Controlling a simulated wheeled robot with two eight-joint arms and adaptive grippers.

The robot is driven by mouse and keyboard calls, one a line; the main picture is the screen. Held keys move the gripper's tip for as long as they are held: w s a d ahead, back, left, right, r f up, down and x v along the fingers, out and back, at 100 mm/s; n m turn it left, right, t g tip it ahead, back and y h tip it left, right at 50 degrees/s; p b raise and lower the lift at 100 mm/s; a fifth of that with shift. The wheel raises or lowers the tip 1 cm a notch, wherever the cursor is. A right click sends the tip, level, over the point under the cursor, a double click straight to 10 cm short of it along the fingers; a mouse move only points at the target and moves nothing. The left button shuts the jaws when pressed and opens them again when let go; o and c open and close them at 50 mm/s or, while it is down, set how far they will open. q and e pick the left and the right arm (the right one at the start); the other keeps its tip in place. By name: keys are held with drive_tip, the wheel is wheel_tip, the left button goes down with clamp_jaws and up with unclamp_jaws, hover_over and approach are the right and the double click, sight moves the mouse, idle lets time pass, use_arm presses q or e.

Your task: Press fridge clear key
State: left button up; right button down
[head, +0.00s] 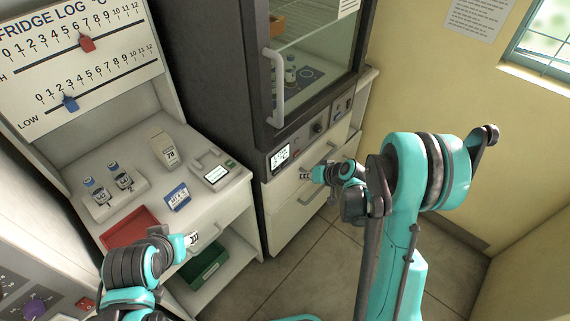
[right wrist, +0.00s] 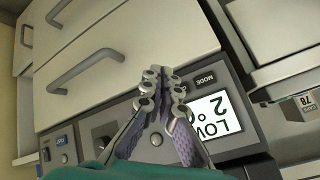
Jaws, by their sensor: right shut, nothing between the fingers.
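The fridge's control panel (head: 310,135) runs below its glass door, with a lit display (head: 280,157) at its left end. In the right wrist view the display (right wrist: 213,115) reads "LOW 2°", turned over. A key marked MODE (right wrist: 205,79) sits beside it. No clear label is readable, and my fingers hide part of the panel. My right gripper (head: 305,174) is shut and empty, in front of the panel just right of the display. Its fingertips (right wrist: 156,73) show close to the keys; contact cannot be told. My left gripper (head: 193,240) is by the white counter's front edge, its fingers unclear.
A drawer with a bar handle (head: 314,194) lies below the panel. The fridge door handle (head: 276,88) stands out above it. The white counter (head: 225,205) on the left holds a red tray (head: 130,228), vials and small devices. Open floor (head: 310,265) lies in front.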

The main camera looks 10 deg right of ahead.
sight(284, 164)
drive_tip(key=shift+w+a, duration=0.8)
drive_tip(key=shift+w, duration=0.2)
drive_tip(key=shift+w+a, duration=0.75)
drive_tip(key=shift+w, duration=0.2)
drive_tip(key=shift+w+a, duration=0.1)
drive_tip(key=shift+w+a, duration=0.15)
drive_tip(key=shift+w, duration=0.1)
drive_tip(key=shift+w+a, duration=0.2)
drive_tip(key=shift+w, duration=0.1)
idle(0.6)
drive_tip(key=shift+s+d, duration=0.1)
drive_tip(key=shift+s, duration=0.05)
drive_tip(key=shift+s+d+b, duration=0.35)
drive_tip(key=shift+s+b, duration=0.05)
drive_tip(key=shift+s, duration=0.1)
idle(0.3)
